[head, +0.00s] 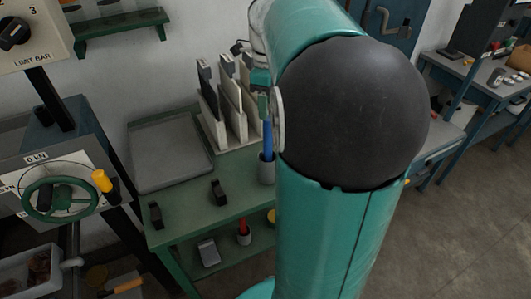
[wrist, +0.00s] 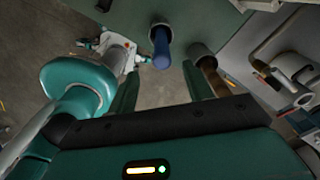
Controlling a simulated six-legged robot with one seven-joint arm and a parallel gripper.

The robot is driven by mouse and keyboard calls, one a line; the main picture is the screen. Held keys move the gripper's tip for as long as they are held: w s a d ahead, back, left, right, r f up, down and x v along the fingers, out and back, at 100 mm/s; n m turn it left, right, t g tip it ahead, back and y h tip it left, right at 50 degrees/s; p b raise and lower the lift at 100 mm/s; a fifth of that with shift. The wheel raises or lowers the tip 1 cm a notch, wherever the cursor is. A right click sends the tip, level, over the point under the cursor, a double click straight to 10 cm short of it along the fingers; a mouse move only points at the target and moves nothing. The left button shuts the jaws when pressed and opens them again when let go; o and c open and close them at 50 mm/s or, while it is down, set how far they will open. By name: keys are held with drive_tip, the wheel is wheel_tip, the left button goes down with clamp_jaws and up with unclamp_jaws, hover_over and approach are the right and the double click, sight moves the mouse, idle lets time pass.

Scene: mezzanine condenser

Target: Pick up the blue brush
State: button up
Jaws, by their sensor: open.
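The blue brush (head: 267,139) stands upright in a grey cup (head: 267,171) on the green bench, just left of my arm. In the wrist view the blue brush (wrist: 161,48) shows end-on in its cup, ahead of and roughly between the fingers. My gripper (wrist: 160,80) is open, its two teal fingers apart with nothing held between them. I cannot tell the exact gap between the fingertips and the brush. In the head view my own arm hides most of the gripper.
A second cup with a brown handle (wrist: 208,70) stands right of the brush, near the right finger. A rack of upright files (head: 232,105) is behind the brush. A grey tray (head: 170,177) and small black blocks (head: 219,192) are to the left. A red-handled item (head: 244,230) is on the lower shelf.

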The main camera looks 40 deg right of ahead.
sight(267, 133)
wheel_tip(267, 133, down, 10)
drive_tip(key=shift+d, duration=0.15)
idle(0.3)
drive_tip(key=shift+c, duration=0.4)
drive_tip(key=c, duration=1)
